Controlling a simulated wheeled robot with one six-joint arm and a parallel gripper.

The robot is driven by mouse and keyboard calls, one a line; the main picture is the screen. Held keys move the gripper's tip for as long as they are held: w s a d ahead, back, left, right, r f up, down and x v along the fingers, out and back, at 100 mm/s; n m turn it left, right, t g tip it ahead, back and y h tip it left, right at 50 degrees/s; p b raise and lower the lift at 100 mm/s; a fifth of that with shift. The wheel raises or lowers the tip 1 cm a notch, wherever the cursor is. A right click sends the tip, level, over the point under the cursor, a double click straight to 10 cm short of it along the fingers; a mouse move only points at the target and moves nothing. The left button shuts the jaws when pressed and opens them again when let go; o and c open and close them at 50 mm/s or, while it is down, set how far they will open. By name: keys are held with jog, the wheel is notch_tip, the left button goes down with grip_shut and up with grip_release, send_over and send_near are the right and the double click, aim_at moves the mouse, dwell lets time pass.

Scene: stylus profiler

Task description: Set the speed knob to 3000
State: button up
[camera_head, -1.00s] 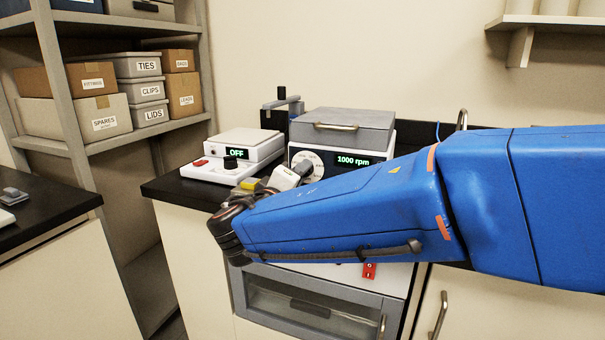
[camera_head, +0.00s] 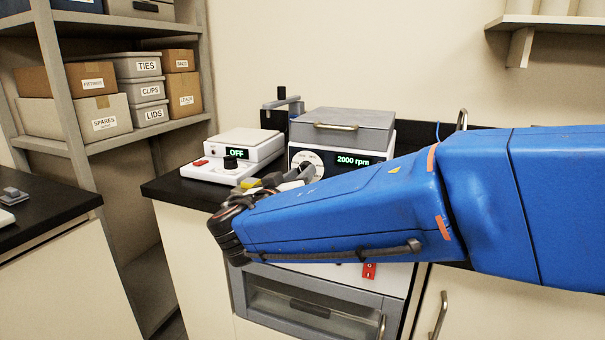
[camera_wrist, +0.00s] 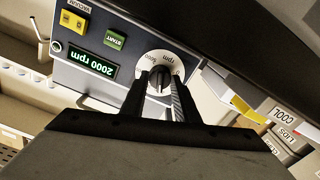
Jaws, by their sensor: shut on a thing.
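The speed knob (camera_wrist: 158,82) is a dark knob on a round white dial (camera_wrist: 160,62) marked in rpm, on the front of a grey-lidded machine. The dial also shows in the head view (camera_head: 301,157), partly covered by my gripper. My gripper (camera_wrist: 160,88) is shut on the knob, one finger on each side of it. In the head view my gripper (camera_head: 303,178) reaches up to the panel from below left. The display (camera_wrist: 92,63) reads 2000 rpm, and it shows in the head view too (camera_head: 353,161). The dial's 3000 mark cannot be made out.
A green START button (camera_wrist: 115,40) and a yellow button (camera_wrist: 73,21) are on the same panel. Left of the machine stands a white device (camera_head: 232,158) whose display reads OFF. The machine's lid (camera_head: 341,130) is shut. Labelled boxes fill the shelf at left.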

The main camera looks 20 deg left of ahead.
jog(key=m, duration=0.9)
jog(key=shift+m, duration=0.4)
jog(key=o, duration=1.2)
jog(key=shift+s, duration=0.1)
jog(key=shift+s+a, duration=0.2)
jog(key=shift+s, duration=1.75)
jog(key=shift+s+a, duration=0.15)
jog(key=shift+s, duration=1.8)
